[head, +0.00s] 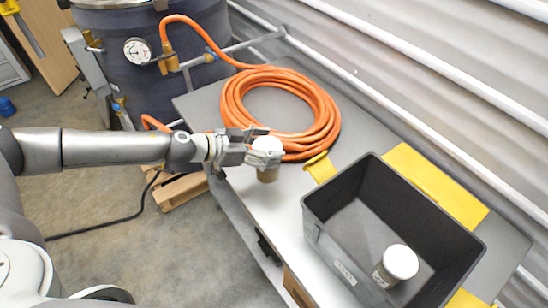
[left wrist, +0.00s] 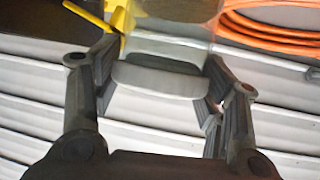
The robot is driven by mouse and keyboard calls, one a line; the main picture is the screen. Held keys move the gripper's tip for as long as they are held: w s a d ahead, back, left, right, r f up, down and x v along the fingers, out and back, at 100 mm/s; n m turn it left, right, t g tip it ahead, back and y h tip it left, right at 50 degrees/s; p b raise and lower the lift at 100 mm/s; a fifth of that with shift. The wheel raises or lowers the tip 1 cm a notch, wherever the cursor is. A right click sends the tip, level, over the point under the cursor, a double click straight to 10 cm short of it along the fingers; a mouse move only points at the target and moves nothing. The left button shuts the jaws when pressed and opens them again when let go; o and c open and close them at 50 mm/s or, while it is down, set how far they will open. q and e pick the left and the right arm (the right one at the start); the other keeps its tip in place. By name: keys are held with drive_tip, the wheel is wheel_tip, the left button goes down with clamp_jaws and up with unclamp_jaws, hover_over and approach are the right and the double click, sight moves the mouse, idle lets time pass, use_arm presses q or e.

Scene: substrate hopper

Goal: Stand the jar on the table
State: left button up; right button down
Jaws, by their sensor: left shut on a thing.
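A jar (head: 267,172) with a white lid and tan contents is in my left gripper (head: 250,150), near the left edge of the grey table (head: 284,212). It looks upright, lid up. I cannot tell whether its base touches the table. In the left wrist view the jar (left wrist: 160,78) lies between the two fingers of my left gripper (left wrist: 163,92), which is shut on it. The fingers hide part of the jar in the head view. My right gripper is not in view.
A coiled orange hose (head: 328,118) lies behind the jar. A dark grey crate (head: 328,243) stands to the right, with another white-lidded jar (head: 400,262) inside. Yellow flaps (head: 435,187) lie beside the crate. A dark tank with a gauge (head: 138,51) stands at the back left.

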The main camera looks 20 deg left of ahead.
use_arm(q)
drive_tip(key=w+f+b, duration=0.2)
drive_tip(key=w+f, duration=0.2)
drive_tip(key=f, duration=0.4)
drive_tip(key=shift+w+d+f, duration=0.15)
drive_tip(key=shift+f, duration=0.1)
drive_tip(key=o, duration=1.9)
drive_tip(key=shift+f, duration=0.15)
drive_tip(key=shift+c, duration=0.2)
drive_tip(key=b+v, duration=0.1)
drive_tip(key=v, duration=1.1)
drive_tip(key=shift+b, duration=0.35)
